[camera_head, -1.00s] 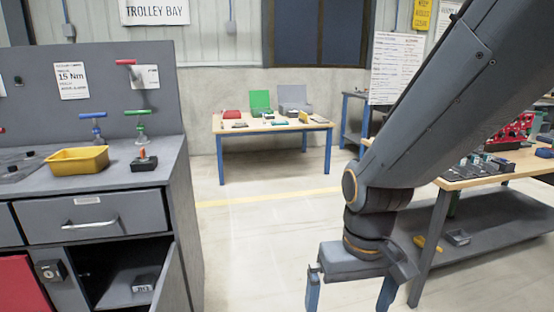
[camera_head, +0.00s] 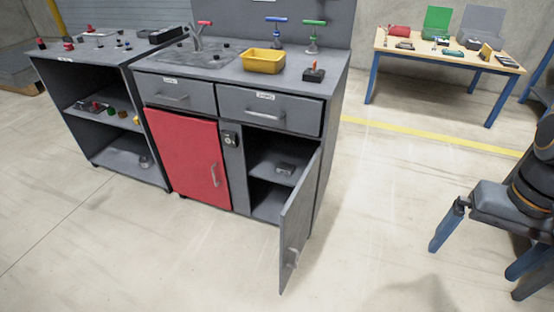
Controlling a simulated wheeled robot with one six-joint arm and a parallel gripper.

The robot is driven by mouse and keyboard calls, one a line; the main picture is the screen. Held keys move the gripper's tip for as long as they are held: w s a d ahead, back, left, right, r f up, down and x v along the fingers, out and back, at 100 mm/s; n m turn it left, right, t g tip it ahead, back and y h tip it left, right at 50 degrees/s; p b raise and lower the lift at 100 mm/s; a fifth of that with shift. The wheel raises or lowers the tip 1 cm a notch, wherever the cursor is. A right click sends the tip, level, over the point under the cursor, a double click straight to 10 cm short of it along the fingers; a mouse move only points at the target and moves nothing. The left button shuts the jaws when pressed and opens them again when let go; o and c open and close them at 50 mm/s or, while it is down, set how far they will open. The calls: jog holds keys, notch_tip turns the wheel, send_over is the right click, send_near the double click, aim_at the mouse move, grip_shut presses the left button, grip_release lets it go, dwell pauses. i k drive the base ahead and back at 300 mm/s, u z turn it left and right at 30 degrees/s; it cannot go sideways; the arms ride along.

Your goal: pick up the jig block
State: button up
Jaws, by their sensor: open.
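A small dark grey block with a pale face (camera_head: 285,168) sits on the shelf inside the open right-hand compartment of the grey bench. It may be the jig block, but it is too small to be sure. Another dark block with a red-topped piece on it (camera_head: 313,74) stands on the bench top at the right. My gripper (camera_head: 478,262) is at the right edge of the picture, pointing down. Its blue fingers are apart with nothing between them. It is well to the right of the bench and touches neither block. Part of my arm is cut off by the frame.
The grey cabinet door (camera_head: 299,218) stands open, swung out over the floor. A red door (camera_head: 188,157) beside it is shut. A yellow bin (camera_head: 264,66) is on the bench top. A wooden table (camera_head: 450,55) stands at the back right. The floor in front is clear.

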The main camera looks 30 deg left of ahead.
aim_at(283, 168)
jog(key=u, duration=2.95)
jog(key=i, duration=1.75)
jog(key=z, duration=2.25)
